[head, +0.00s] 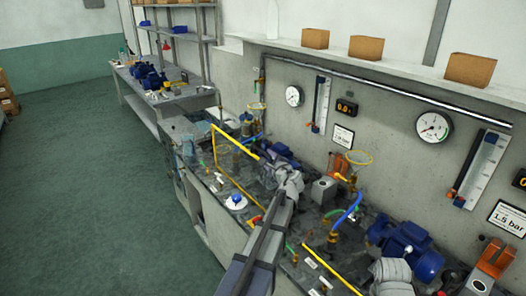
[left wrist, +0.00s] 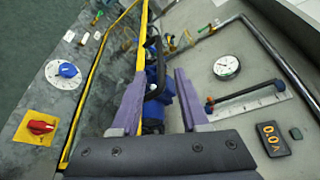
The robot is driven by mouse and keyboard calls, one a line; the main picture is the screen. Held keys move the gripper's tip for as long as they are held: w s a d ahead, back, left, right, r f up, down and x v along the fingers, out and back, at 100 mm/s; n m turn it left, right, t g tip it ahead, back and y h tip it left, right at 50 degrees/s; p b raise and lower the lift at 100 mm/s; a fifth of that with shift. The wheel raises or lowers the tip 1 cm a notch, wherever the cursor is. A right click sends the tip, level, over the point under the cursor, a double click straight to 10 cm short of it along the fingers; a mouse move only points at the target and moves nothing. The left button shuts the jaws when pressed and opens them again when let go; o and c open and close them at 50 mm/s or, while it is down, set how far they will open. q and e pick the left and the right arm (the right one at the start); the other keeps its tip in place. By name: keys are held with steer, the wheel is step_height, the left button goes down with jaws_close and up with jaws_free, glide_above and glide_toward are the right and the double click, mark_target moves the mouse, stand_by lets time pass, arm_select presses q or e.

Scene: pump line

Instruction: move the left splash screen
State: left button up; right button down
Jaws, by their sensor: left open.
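The left splash screen is a clear panel with a yellow frame (head: 235,142), upright along the front of the bench. In the left wrist view its frame (left wrist: 143,38) runs down close to the left fingertip; I cannot tell whether they touch. The lower rail runs down the left of that view. My left gripper (head: 289,186) is near the screen's right end, beside a grey pump casing. In the left wrist view the gripper (left wrist: 160,73) has its fingers apart, with a blue motor (left wrist: 156,108) visible beyond them.
Another yellow-edged screen (head: 331,269) stands at the right, near a blue motor (head: 408,243). A blue knob (head: 236,202) and a red knob (left wrist: 40,127) sit on the bench front. Gauges line the back wall. The green floor at left is clear.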

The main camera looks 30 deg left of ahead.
mark_target(264, 153)
arm_select(q)
steer(key=shift+w, duration=0.1)
steer(key=b+x, duration=0.1)
steer(key=x, duration=0.6)
steer(key=shift+w+a+b, duration=0.1)
steer(key=shift+a+b, duration=0.1)
steer(key=shift+b, duration=0.15)
steer(key=shift+c, duration=0.2)
jaws_close()
stand_by(0.9)
